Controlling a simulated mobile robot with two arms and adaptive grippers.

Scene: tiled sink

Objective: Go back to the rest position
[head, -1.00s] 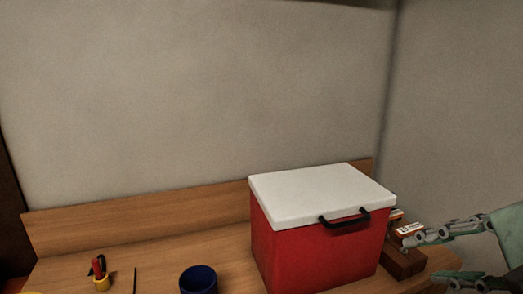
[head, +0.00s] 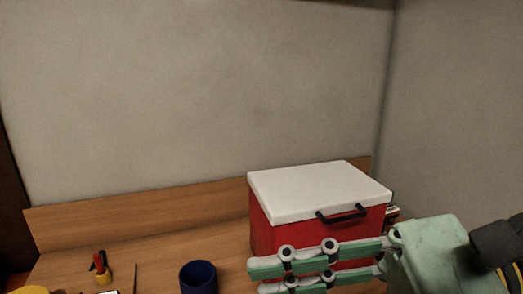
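My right gripper (head: 254,277) reaches in from the right edge, its pale green fingers pointing left across the front of the red cooler box (head: 270,235). It is close to the camera and hides the lower front of the cooler. Nothing shows held in it. The lower part of the gripper runs near the bottom edge, and I cannot tell whether it is open or shut. My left gripper is not in view.
The cooler has a white lid (head: 315,190) and black handle (head: 341,214). A dark blue cup (head: 199,278), a yellow holder with a red item (head: 102,273) and a thin dark stick (head: 135,279) stand on the wooden counter (head: 160,255). A small box (head: 393,212) is mostly hidden behind my arm.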

